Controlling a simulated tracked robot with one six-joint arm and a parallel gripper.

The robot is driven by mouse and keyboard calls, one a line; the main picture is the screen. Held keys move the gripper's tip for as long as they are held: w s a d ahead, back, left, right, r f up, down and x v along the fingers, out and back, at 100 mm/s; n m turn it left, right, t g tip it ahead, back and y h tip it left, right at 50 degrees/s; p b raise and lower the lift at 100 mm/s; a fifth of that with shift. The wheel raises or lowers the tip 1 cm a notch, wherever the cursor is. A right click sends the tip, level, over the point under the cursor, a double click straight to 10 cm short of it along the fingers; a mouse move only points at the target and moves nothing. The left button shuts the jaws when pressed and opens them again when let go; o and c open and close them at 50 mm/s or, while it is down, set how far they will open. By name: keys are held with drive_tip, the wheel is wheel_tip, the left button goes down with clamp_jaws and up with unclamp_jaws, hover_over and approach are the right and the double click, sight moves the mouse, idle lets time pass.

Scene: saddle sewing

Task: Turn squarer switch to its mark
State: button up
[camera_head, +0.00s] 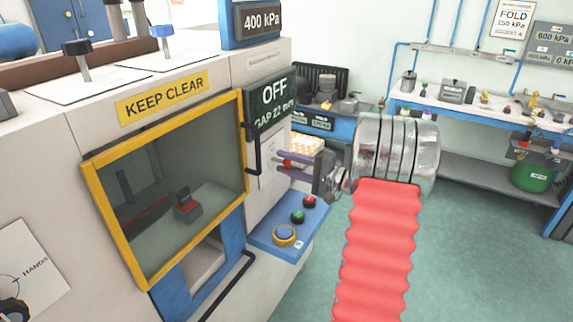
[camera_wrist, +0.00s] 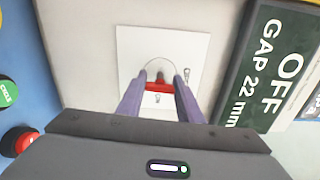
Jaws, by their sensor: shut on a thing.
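The squarer switch (camera_wrist: 158,87) has a red bar handle on a white square plate (camera_wrist: 195,45) fixed to the machine's side. A thin arc is drawn on the plate, with small marks at the right of the handle and below it. In the wrist view the bar lies across the picture, nearly level. My gripper (camera_wrist: 161,84) has its purple fingers closed on the two ends of the bar. In the head view my gripper (camera_head: 281,162) reaches the machine's side panel, and a bit of the red handle shows between the fingers. Which mark is the target cannot be told.
A dark display (camera_head: 268,101) reading OFF, GAP 22 mm is just above the switch. A blue ledge with buttons (camera_head: 285,234) juts out below. A yellow-framed guard window (camera_head: 170,185) is at the left. A workbench (camera_head: 470,110) stands behind, with open floor before it.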

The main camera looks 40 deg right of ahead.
drive_tip(key=shift+a+f+n, duration=0.2)
drive_tip(key=shift+f+n, duration=0.05)
drive_tip(key=shift+n, duration=0.15)
drive_tip(key=o, duration=1.1)
drive_tip(key=shift+d+r, duration=0.1)
drive_tip(key=shift+r, duration=0.05)
drive_tip(key=shift+s+d, duration=0.1)
drive_tip(key=v, duration=1.3)
drive_tip(key=shift+s, duration=0.35)
